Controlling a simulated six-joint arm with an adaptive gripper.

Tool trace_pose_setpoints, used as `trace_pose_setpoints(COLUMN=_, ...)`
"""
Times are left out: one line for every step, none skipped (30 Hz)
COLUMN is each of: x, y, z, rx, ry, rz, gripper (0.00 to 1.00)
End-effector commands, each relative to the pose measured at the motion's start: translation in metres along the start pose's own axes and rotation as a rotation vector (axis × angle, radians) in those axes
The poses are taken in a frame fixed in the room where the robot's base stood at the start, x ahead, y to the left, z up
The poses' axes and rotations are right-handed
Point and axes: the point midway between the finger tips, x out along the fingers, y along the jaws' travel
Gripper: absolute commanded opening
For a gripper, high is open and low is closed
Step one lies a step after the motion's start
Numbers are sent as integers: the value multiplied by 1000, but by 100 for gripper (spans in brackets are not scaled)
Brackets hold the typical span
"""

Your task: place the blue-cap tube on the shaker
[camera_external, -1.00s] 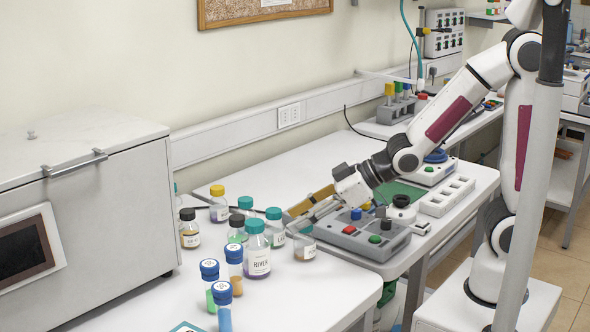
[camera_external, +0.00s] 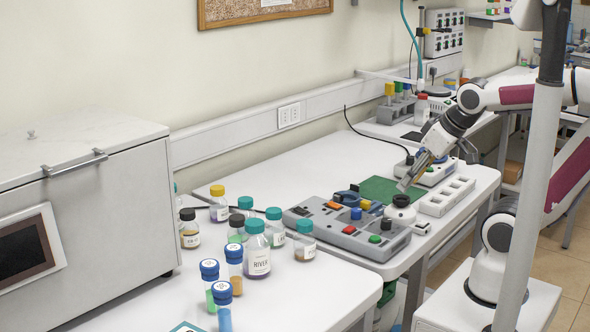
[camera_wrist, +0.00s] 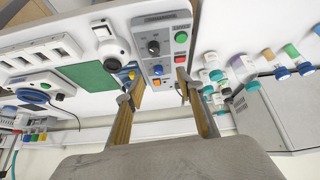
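Three tubes with blue caps stand at the front left: one with green liquid (camera_external: 209,284), one with brownish liquid (camera_external: 235,270) and one with blue liquid (camera_external: 223,308). Blue caps (camera_wrist: 282,73) also show at the right of the wrist view. A small white device with a round black top (camera_external: 400,212), which looks like the shaker, stands beside the grey button box; it also shows in the wrist view (camera_wrist: 113,47). My gripper (camera_external: 405,187) is above the bench by this device, far from the tubes. In the wrist view, its fingers (camera_wrist: 155,92) are apart with nothing between them.
A grey button box (camera_external: 347,240) lies left of the white device. A green mat (camera_external: 379,188) and a white slotted rack (camera_external: 446,196) lie near it. Several capped bottles (camera_external: 258,252) crowd behind the tubes. A large grey oven (camera_external: 120,200) stands at left.

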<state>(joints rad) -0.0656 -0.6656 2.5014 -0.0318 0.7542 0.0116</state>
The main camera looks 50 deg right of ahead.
Motion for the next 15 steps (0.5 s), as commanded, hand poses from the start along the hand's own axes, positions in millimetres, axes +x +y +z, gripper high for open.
trace_pose_setpoints(x=-7, y=4, z=8, rx=22, ry=-11, rz=6, gripper=37)
trace_pose_setpoints(x=-10, y=5, z=12, rx=31, ry=-21, rz=7, gripper=37)
trace_pose_setpoints(x=-13, y=7, z=18, rx=43, ry=-31, rz=8, gripper=37)
trace_pose_setpoints(x=-15, y=7, z=21, rx=50, ry=-38, rz=9, gripper=37)
trace_pose_setpoints(x=-17, y=8, z=24, rx=55, ry=-45, rz=10, gripper=37)
trace_pose_setpoints(x=-19, y=8, z=27, rx=60, ry=-50, rz=11, gripper=37)
trace_pose_setpoints(x=-20, y=9, z=29, rx=63, ry=-54, rz=11, gripper=37)
trace_pose_setpoints(x=-21, y=9, z=31, rx=66, ry=-57, rz=11, gripper=37)
trace_pose_setpoints(x=-22, y=9, z=32, rx=68, ry=-60, rz=11, gripper=37)
trace_pose_setpoints(x=-22, y=9, z=32, rx=69, ry=-61, rz=11, gripper=37)
trace_pose_setpoints(x=-22, y=9, z=32, rx=69, ry=-62, rz=11, gripper=37)
trace_pose_setpoints(x=-22, y=9, z=32, rx=69, ry=-62, rz=11, gripper=37)
trace_pose_setpoints(x=-22, y=9, z=32, rx=69, ry=-62, rz=11, gripper=37)
trace_pose_setpoints(x=-22, y=9, z=32, rx=69, ry=-62, rz=11, gripper=37)
trace_pose_setpoints(x=-22, y=9, z=32, rx=69, ry=-62, rz=11, gripper=37)
